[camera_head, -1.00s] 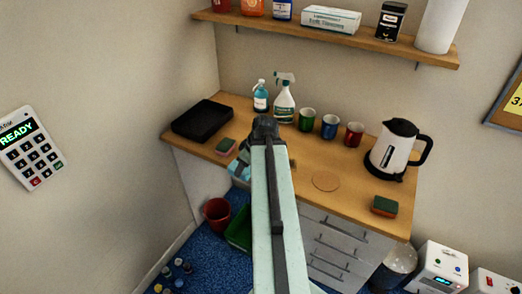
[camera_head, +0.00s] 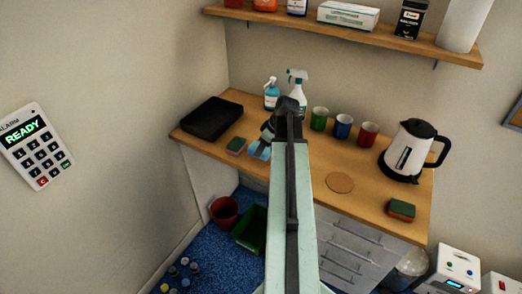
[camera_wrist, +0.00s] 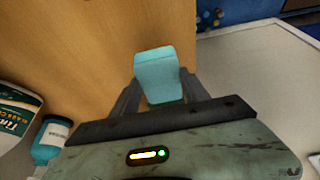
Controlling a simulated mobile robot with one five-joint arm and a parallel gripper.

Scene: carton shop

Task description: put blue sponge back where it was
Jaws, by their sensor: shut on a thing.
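The light blue sponge (camera_head: 259,150) is at the counter's front edge in the head view, partly hidden by my arm. In the wrist view the blue sponge (camera_wrist: 157,66) sits between the two jaws. My gripper (camera_head: 264,144) is shut on it; the wrist view shows the jaws (camera_wrist: 160,88) on both its sides. I cannot tell whether the sponge touches the wooden counter (camera_head: 300,165).
A black tray (camera_head: 211,117) stands at the counter's left. Spray bottles (camera_head: 297,90), cups (camera_head: 343,126) and a kettle (camera_head: 410,150) stand along the back. A round cork mat (camera_head: 340,183) and another sponge (camera_head: 401,209) lie to the right. Bins (camera_head: 224,211) stand below.

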